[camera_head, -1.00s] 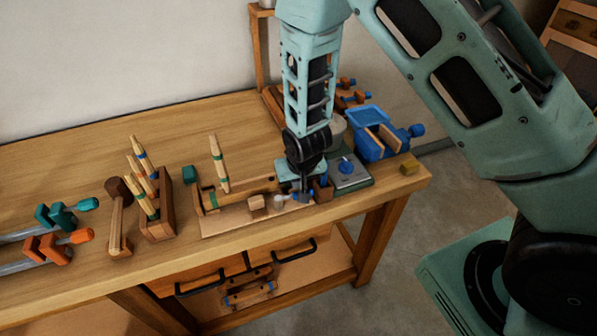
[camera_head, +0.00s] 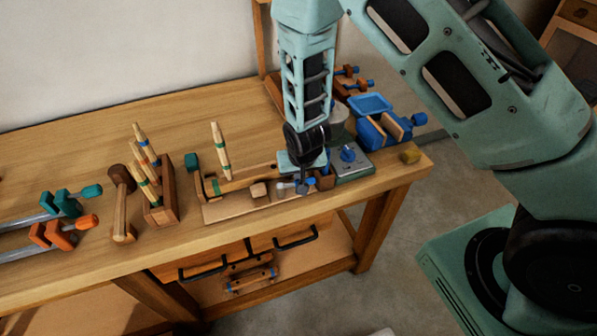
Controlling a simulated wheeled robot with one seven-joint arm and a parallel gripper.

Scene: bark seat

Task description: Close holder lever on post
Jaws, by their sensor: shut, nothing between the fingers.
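A pale board (camera_head: 222,213) lies along the front of the wooden bench. On it stands a wooden holder (camera_head: 243,182) with a long bar, a green band and an upright pointed wooden post (camera_head: 221,152) at its left. A small wooden block (camera_head: 259,191) sits near the bar's right part. A small grey piece (camera_head: 284,187) with blue ends is at the board's right end. My gripper (camera_head: 303,187) points down there, shut and empty, close beside or touching this piece; I cannot tell which. The gripper hides part of it, and I cannot clearly make out which part is the lever.
A grey plate with a blue knob (camera_head: 348,154) and a blue vise (camera_head: 382,131) stand right of my gripper. A rack (camera_head: 167,203) with pointed sticks, a mallet (camera_head: 121,203) and clamps (camera_head: 66,232) lie left. The bench top behind the holder is mostly clear.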

